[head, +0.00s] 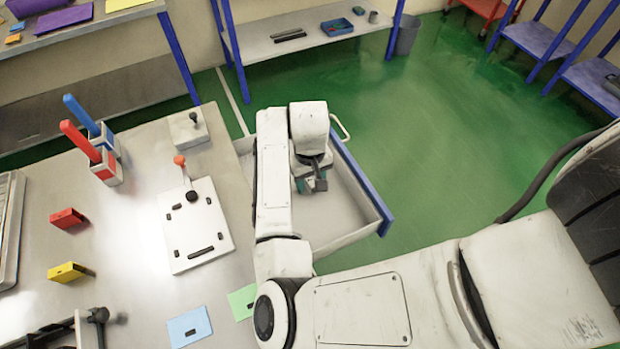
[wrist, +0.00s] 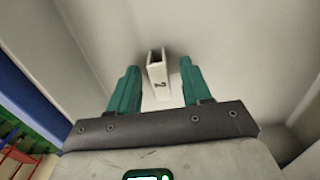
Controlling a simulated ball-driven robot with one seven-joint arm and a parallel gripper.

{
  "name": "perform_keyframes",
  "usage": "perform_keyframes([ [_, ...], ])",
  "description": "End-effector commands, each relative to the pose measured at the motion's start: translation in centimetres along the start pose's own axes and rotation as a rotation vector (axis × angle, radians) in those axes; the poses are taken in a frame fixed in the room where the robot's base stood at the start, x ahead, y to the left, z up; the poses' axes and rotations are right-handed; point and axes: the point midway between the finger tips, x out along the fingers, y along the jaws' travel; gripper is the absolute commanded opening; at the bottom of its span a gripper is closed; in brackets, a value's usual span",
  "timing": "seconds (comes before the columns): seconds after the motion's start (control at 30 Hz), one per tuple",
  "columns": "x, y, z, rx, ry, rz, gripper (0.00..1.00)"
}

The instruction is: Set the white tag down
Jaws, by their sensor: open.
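The white tag (wrist: 158,75), a small folded white piece with a dark mark like a "2", shows in the wrist view between my fingers. It appears to be on or just above the pale drawer floor; I cannot tell whether it touches it. My gripper (wrist: 159,68) is open, with a teal finger on each side of the tag and a visible gap on both sides. In the head view my gripper (head: 312,184) points down inside the open drawer (head: 345,238), and the tag cannot be made out there.
The drawer's blue front (head: 364,187) and side walls surround my gripper. On the worktop left are a white plate with a lever (head: 195,235), a red tag (head: 67,218), a yellow tag (head: 66,271), a blue card (head: 188,327) and a green card (head: 241,301). Green floor lies beyond.

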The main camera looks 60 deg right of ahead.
Motion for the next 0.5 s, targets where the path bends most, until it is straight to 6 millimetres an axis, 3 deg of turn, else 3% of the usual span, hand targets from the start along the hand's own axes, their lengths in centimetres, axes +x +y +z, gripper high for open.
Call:
perform_keyframes([
  [0.17, -1.4, 0.1, 0.0, 0.001, 0.002, 0.001, 0.48],
  [0.5, -8.1, 0.1, -0.1, 0.003, 0.003, -0.001, 0.48],
])
